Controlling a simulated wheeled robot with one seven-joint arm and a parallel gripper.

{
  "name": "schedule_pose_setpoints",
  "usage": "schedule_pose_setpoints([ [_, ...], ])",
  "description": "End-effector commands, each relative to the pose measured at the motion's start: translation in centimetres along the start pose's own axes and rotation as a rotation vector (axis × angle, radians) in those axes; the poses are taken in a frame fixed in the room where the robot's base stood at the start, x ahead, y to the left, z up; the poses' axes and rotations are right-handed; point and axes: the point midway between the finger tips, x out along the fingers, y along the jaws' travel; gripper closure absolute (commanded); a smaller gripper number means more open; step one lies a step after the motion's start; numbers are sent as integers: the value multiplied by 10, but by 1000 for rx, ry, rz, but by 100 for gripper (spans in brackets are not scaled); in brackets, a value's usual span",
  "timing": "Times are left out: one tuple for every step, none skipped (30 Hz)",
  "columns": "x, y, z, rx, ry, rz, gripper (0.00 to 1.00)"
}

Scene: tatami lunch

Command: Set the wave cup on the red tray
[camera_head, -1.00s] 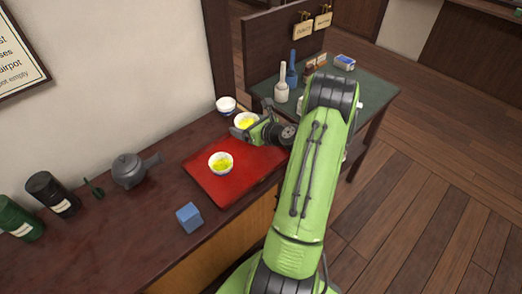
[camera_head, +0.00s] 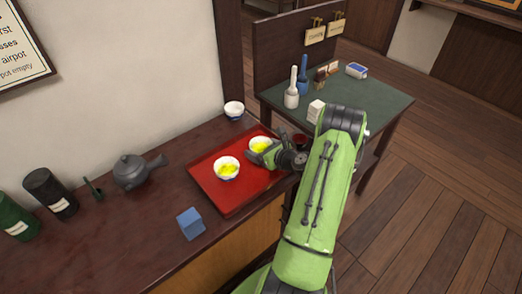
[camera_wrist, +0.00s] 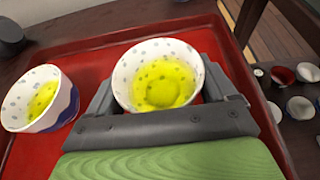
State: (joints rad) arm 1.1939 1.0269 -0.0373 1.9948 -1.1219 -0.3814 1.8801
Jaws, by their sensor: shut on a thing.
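My gripper (camera_head: 262,155) is shut on a white cup (camera_head: 260,145) of yellow-green tea, over the back right part of the red tray (camera_head: 223,204). In the wrist view, the held cup (camera_wrist: 122,82) is upright between the fingers, with grey-blue dots inside; most of its outer wall is hidden, so I cannot make out a wave pattern. I cannot tell whether its base touches the tray. A second tea cup (camera_head: 227,173) stands on the tray to its left; its blue outer band shows in the wrist view (camera_wrist: 62,112).
A blue-and-white cup (camera_head: 234,112) stands behind the tray. The green table (camera_head: 375,105) at right holds bottles and small boxes. The tray's front part is clear.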

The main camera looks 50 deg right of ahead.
Motion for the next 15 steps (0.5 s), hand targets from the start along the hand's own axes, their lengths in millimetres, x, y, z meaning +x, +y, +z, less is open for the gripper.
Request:
schedule_pose_setpoints([
  [0,0,-1,1,-1,0,51],
  [1,0,-2,1,0,0,51],
  [1,0,-3,1,0,0,51],
  [1,0,-4,1,1,0,12],
  [1,0,-3,1,1,0,8],
  [1,0,-3,1,1,0,2],
  [1,0,-3,1,1,0,0],
  [1,0,-3,1,1,0,0],
  [1,0,-3,1,1,0,0],
  [1,0,-3,1,1,0,0],
  [1,0,-3,1,1,0,0],
  [1,0,-3,1,1,0,0],
  [1,0,-2,0,1,0,0],
  [0,0,0,0,0,0,0],
  [-3,0,2,1,1,-1,0],
])
